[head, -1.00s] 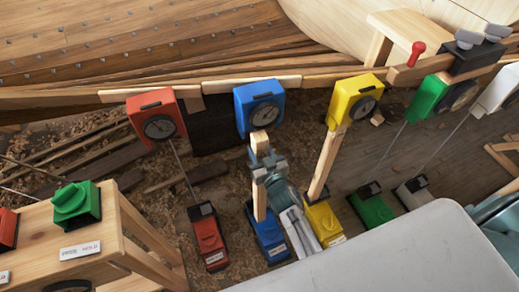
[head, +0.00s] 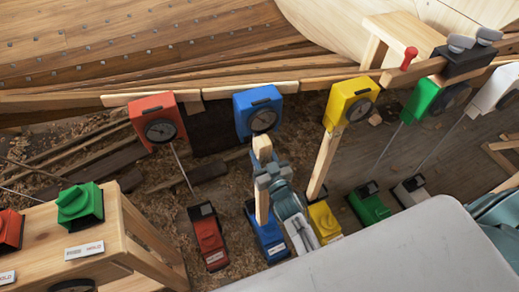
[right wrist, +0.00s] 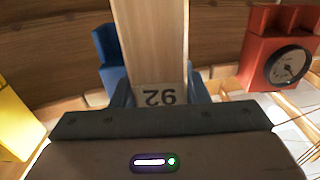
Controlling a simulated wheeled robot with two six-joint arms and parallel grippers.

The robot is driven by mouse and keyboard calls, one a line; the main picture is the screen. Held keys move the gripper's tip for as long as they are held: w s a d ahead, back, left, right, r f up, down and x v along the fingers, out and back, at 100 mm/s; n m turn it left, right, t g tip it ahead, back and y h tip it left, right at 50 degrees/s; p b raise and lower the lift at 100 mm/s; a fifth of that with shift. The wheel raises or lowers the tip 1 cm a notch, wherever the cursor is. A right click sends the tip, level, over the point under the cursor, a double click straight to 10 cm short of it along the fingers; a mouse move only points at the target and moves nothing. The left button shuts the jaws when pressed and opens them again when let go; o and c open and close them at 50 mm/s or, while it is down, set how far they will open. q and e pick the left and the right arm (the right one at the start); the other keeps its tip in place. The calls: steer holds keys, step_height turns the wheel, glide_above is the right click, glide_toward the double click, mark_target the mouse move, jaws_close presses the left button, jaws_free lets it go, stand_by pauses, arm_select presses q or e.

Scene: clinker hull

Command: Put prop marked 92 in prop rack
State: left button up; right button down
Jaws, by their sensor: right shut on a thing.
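The prop marked 92 is a pale wooden bar (head: 262,205) in the head view, standing nearly upright between the blue dial box (head: 259,112) and the blue base (head: 268,243). Its mark 92 shows upside down on the bar in the right wrist view (right wrist: 158,60). My right gripper (head: 270,178) is shut on it at its upper part. The prop's top end is just below the blue dial box. Whether its foot touches the blue base is unclear. My left gripper is not in view. I cannot identify a prop rack in these views.
Another wooden prop (head: 325,162) stands between the yellow dial box (head: 350,103) and the yellow base (head: 324,222). A red dial box (head: 158,120) hangs left, above a red base (head: 208,238).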

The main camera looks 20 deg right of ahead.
steer(key=shift+s+f, duration=0.15)
steer(key=shift+s, duration=0.95)
steer(key=s, duration=0.7)
steer(key=shift+s+d, duration=0.15)
